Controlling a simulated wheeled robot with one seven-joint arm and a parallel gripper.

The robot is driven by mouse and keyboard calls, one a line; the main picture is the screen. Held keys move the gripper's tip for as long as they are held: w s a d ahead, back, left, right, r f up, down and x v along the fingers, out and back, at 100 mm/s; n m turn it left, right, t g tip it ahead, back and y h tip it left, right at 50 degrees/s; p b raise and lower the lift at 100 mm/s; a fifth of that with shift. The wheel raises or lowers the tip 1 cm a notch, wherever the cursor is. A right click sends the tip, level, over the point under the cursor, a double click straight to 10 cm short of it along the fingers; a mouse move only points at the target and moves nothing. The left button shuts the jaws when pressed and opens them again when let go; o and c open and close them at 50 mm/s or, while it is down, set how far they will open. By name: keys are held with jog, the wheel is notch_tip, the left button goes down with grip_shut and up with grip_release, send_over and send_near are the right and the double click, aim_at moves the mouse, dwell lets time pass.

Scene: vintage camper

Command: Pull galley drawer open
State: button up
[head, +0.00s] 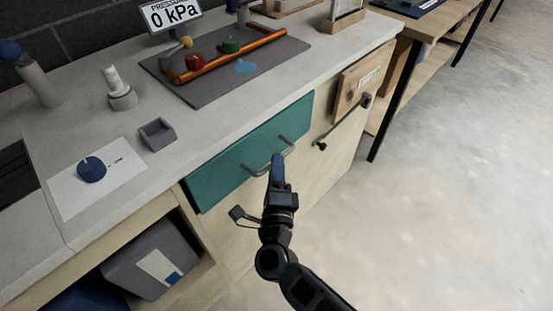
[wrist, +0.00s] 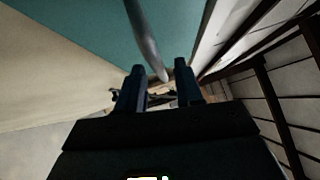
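The galley drawer has a teal front (head: 225,172), set under the grey counter. It looks flush or nearly flush with the cabinet. A grey bar handle (head: 262,170) runs across its front. My gripper (head: 277,160) is at the handle, its blue fingers pointing at the drawer front. In the wrist view the teal front (wrist: 90,35) fills the top, and the handle (wrist: 148,45) comes down toward the gap between my two fingers. My gripper (wrist: 159,70) is open, with a clear gap between the fingers. I cannot tell whether either finger touches the handle.
An open shelf at lower left holds a grey bin (head: 150,262). The counter (head: 215,125) carries a mat, pipe and several small items. Floor (head: 450,180) to the right is clear.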

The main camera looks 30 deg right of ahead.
jog(key=shift+x, duration=1.2)
grip_shut()
